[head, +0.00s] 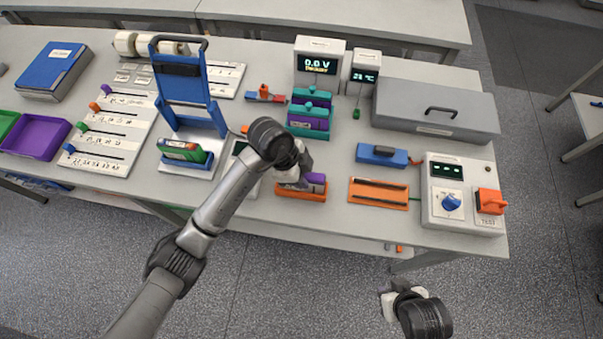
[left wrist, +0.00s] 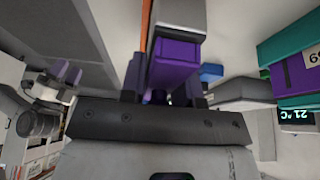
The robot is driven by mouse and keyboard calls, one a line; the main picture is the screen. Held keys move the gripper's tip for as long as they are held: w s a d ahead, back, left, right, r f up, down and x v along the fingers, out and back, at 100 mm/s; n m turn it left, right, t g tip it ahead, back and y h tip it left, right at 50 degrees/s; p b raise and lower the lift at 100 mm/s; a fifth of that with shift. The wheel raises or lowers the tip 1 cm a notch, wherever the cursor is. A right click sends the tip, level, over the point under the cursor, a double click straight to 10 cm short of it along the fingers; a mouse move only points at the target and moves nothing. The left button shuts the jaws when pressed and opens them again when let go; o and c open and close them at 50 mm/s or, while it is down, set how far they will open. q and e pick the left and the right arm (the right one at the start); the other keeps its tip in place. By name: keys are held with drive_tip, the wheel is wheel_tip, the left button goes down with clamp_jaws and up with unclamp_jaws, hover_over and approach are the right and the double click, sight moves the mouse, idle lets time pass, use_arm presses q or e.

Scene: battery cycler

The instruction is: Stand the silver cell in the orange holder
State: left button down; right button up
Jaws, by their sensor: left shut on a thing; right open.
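My left gripper (head: 306,179) is over a low orange holder (head: 290,194) at the table's front edge. In the left wrist view its fingers (left wrist: 164,82) are shut on a block with a grey face and a purple end, which I take to be the silver cell (left wrist: 178,58). In the head view a purple part (head: 317,179) shows at the gripper, just above or in the orange holder; the wrist hides whether they touch. A second, flat orange piece with long slots (head: 379,205) lies to the right. My right gripper (head: 388,291) is open and empty, in front of the table.
A teal and purple stack (head: 309,119) stands behind the gripper. A blue block (head: 383,154) and a tester with a blue knob (head: 461,207) are to the right. A blue stand (head: 185,90) with a green-orange cell (head: 181,149) is to the left.

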use_arm(q)
drive_tip(key=c, duration=1.2)
unclamp_jaws()
drive_tip(key=shift+f, duration=0.1)
drive_tip(key=shift+c, duration=0.2)
drive_tip(key=o, duration=0.4)
drive_tip(key=p+v, duration=0.1)
drive_tip(key=v, duration=1.1)
drive_tip(key=shift+d, duration=0.1)
